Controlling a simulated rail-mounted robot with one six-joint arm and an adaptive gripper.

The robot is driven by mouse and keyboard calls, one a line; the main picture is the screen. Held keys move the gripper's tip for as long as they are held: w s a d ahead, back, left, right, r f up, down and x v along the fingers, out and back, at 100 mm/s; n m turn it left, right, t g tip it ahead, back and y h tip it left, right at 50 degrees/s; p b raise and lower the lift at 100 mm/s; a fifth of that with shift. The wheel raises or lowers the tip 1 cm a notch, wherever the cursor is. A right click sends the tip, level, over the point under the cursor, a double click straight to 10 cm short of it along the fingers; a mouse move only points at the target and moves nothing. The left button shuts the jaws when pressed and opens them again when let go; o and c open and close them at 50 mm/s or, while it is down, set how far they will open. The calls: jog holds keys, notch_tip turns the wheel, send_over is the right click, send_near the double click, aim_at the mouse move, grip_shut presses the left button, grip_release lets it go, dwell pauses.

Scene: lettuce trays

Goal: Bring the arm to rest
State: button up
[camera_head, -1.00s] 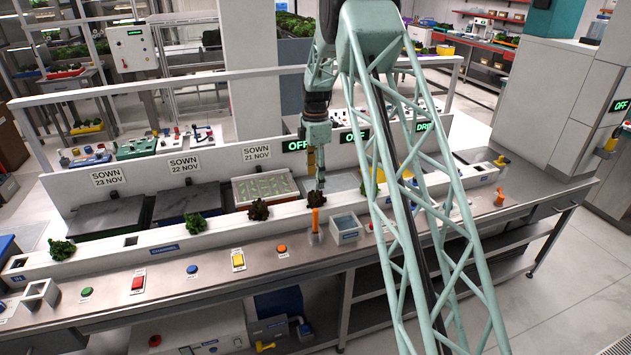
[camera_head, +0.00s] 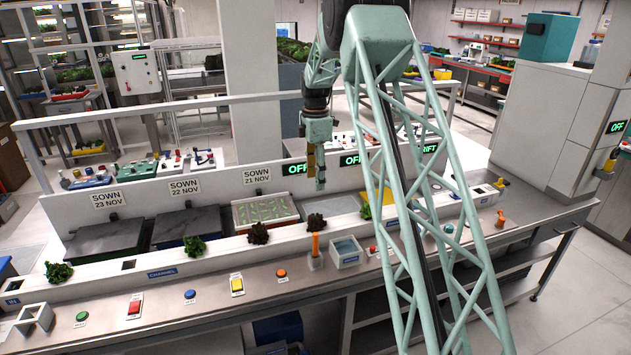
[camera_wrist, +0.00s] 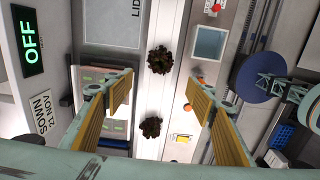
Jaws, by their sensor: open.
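My gripper (camera_head: 316,185) hangs fingers down above the bench in the head view, in front of the back panel. In the wrist view its two yellow-padded fingers (camera_wrist: 160,100) are spread apart with nothing between them. Below it, two dark red-brown lettuces sit in the white channel (camera_head: 162,273). The nearer-below one (camera_head: 316,222) and the other to its left (camera_head: 258,234) also show in the wrist view, one above the other (camera_wrist: 160,59) (camera_wrist: 151,127). The gripper touches neither.
Green lettuces (camera_head: 195,246) (camera_head: 59,272) sit farther left in the channel. Behind are two covered trays (camera_head: 186,228) (camera_head: 103,240) and an open seedling tray (camera_head: 264,211). An orange-handled tool (camera_head: 315,245), a small bin (camera_head: 346,252) and several buttons stand in front.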

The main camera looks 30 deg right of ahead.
dwell(0.4)
jog(key=s+a+r+m+t, duration=0.1)
jog(key=s+a+r+m, duration=0.2)
jog(key=s+a+r, duration=0.45)
jog(key=s+a+r+m, duration=0.2)
jog(key=s+a+r, duration=0.2)
jog(key=s+r, duration=0.6)
jog(key=s+a+r+m+t, duration=0.1)
jog(key=s+a+r+m, duration=0.3)
jog(key=s+r, duration=0.5)
jog(key=s+a+r+m+t, duration=0.1)
jog(key=s+a+r+m, duration=0.15)
jog(key=s, duration=0.65)
jog(key=s+a+r+m, duration=0.1)
jog(key=s+a, duration=0.3)
jog(key=s, duration=0.5)
jog(key=s+a+f+m, duration=0.2)
jog(key=s, duration=0.7)
jog(key=s+a+f+m, duration=0.1)
jog(key=s+f+m, duration=0.1)
jog(key=s, duration=0.8)
jog(key=shift+s+a+f+t, duration=0.25)
jog(key=shift+a+f+t, duration=0.15)
jog(key=shift+f, duration=0.25)
jog(key=shift+w, duration=0.1)
